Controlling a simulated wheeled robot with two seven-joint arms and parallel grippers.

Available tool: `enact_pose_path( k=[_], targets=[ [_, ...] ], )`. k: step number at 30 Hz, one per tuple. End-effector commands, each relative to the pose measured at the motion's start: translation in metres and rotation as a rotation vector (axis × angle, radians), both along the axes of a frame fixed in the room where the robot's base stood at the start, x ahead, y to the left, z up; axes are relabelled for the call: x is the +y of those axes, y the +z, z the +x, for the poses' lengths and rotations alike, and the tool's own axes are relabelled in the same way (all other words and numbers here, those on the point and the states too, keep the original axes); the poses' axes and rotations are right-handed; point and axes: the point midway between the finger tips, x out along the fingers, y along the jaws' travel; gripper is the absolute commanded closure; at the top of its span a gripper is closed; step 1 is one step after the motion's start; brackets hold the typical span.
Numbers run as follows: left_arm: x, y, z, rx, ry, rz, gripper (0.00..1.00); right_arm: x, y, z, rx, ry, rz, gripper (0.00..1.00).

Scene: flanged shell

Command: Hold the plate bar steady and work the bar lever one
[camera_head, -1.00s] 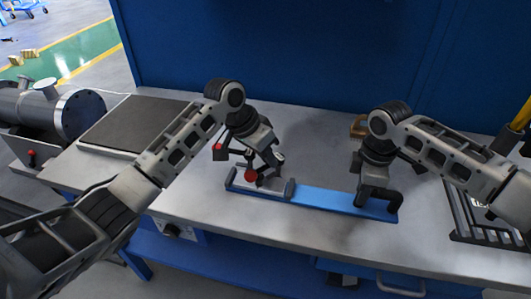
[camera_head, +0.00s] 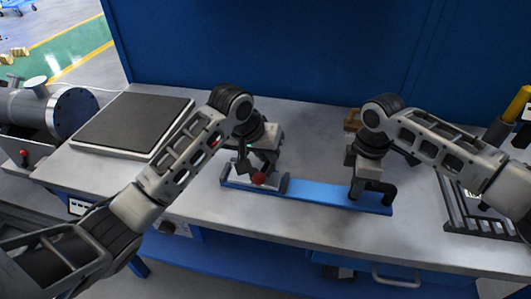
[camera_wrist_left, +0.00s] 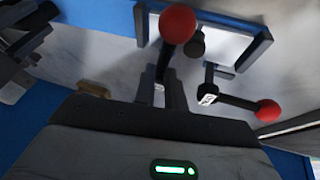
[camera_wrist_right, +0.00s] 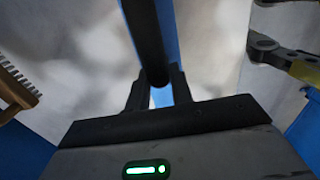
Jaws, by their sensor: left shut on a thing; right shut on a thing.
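The blue plate bar (camera_head: 318,194) lies flat along the bench. My right gripper (camera_head: 361,196) is shut on the dark handle at its right end; the right wrist view shows the dark handle bar (camera_wrist_right: 146,40) between the fingers (camera_wrist_right: 155,92). At the left end, a grey frame carries levers with red ball knobs. My left gripper (camera_head: 262,168) is there, shut on a lever whose red knob (camera_wrist_left: 178,22) rises beyond the fingers (camera_wrist_left: 166,92). A second lever with a red knob (camera_wrist_left: 268,110) and small label stands beside it. The fingers partly hide the grip.
A dark flat plate (camera_head: 131,122) lies on the bench at left, near a flanged cylinder (camera_head: 70,112). A brush (camera_head: 352,120) is behind my right gripper, and a slotted dark rack (camera_head: 478,215) is at right. The bench front is clear.

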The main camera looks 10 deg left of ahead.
Motion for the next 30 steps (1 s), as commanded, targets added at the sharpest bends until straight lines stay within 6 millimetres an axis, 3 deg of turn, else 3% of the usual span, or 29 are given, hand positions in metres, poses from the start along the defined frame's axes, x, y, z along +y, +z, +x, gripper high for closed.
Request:
enact_pose_path(
  k=[8,9,11,22,30],
  targets=[
    [-0.001,0.003,0.002,-0.010,0.002,-0.006,1.00,0.004,0.000,-0.002,0.005,0.012,0.007,1.00],
    [-0.001,0.003,0.002,-0.010,0.002,-0.006,0.82,0.004,0.000,-0.002,0.005,0.012,0.007,1.00],
    [-0.001,0.002,0.002,-0.009,0.002,-0.006,0.66,0.004,0.000,-0.002,0.005,0.012,0.007,1.00],
    [0.001,0.006,-0.001,-0.005,0.001,-0.002,0.66,0.003,0.000,-0.002,0.004,0.007,0.007,1.00],
    [0.013,0.050,-0.017,-0.010,0.000,-0.001,0.66,0.003,0.000,-0.001,0.003,0.004,0.007,1.00]
  ],
)
